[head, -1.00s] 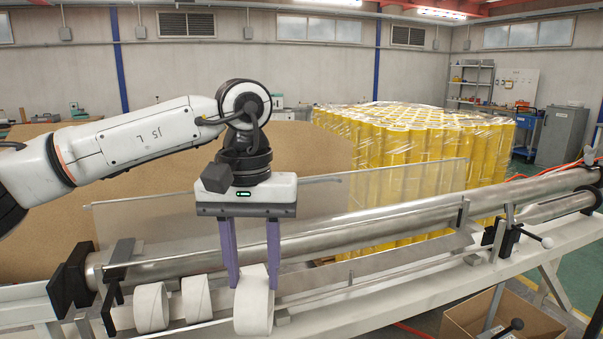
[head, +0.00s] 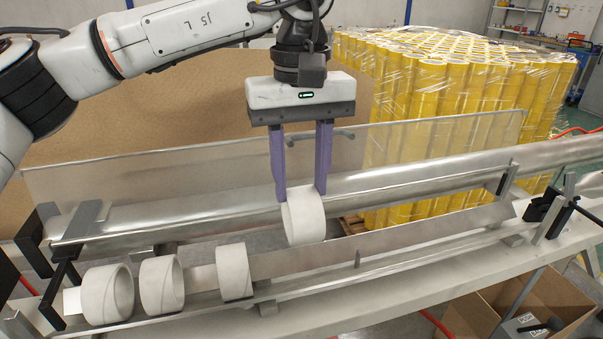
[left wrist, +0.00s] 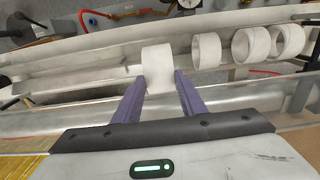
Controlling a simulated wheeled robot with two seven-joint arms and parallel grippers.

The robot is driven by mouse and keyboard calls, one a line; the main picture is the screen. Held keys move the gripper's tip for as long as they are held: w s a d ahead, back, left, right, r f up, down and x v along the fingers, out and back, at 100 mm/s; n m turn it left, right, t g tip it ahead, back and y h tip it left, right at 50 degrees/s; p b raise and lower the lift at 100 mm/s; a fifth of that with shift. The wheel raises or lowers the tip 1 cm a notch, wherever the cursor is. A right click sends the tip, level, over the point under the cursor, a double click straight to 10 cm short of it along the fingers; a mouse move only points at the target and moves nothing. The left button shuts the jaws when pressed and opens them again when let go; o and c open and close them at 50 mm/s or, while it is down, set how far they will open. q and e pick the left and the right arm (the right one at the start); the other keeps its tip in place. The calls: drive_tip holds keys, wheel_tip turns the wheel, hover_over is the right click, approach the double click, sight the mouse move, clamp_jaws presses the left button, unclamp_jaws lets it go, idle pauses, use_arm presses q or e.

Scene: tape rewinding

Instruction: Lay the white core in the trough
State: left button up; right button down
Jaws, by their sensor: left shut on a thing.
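My left gripper (head: 301,192) points down, its purple fingers shut on a white core (head: 305,219), a short hollow ring. The core hangs at the fingertips in front of the long metal roller, its lower edge near the upper edge of the trough's sloping back plate; any gap is hard to judge. In the left wrist view, this core (left wrist: 157,66) sits between the fingertips. The long metal trough (head: 385,265) runs along the front of the bench. Three similar white cores (head: 107,293) (head: 162,284) (head: 235,272) stand in its left part. My right gripper is not in view.
A clear panel (head: 100,180) stands behind the metal roller (head: 420,185). A small upright pin (head: 357,258) rises from the trough, right of the held core. Black brackets (head: 60,285) flank the left end. Wrapped yellow rolls (head: 450,100) stand behind; a cardboard box (head: 490,320) sits at lower right.

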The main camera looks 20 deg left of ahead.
sight(301, 191)
use_arm(q)
wheel_tip(301, 191, down, 4)
drive_tip(key=b, duration=0.3)
drive_tip(key=shift+f+b, duration=0.85)
drive_tip(key=shift+f, duration=0.75)
drive_tip(key=shift+f+b, duration=0.35)
drive_tip(key=shift+f, duration=0.45)
drive_tip(key=o, duration=0.9)
drive_tip(key=shift+r, duration=0.1)
